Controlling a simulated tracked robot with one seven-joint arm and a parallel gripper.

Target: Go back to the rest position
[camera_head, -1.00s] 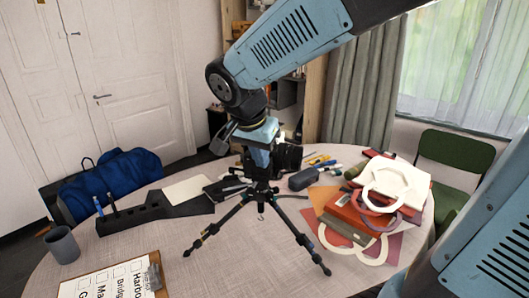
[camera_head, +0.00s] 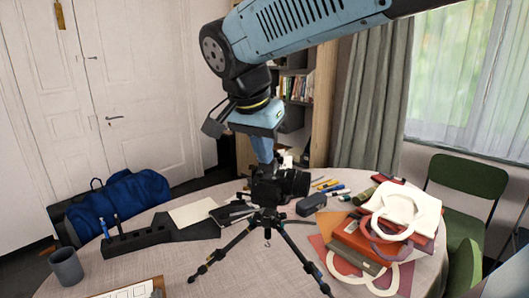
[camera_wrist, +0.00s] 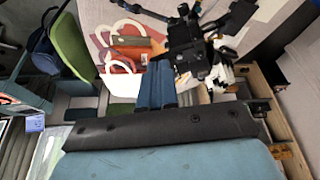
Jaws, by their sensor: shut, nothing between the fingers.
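My gripper (camera_head: 264,150) is in the upper middle of the head view, pointing down just above the black camera (camera_head: 280,185). Its blue fingers are shut with nothing between them, and they also show in the wrist view (camera_wrist: 156,70). The camera sits on a black tripod (camera_head: 267,220) that stands with spread legs on the round table (camera_head: 190,265). In the wrist view the camera (camera_wrist: 192,60) lies just beyond the fingers. In the head view the fingertips are close to the camera's top; I cannot tell whether they touch it.
A black organizer (camera_head: 150,235), a cup (camera_head: 66,266) and a clipboard (camera_head: 130,290) are on the left. A blue bag (camera_head: 120,200) and a green chair (camera_head: 465,185) stand beyond the table.

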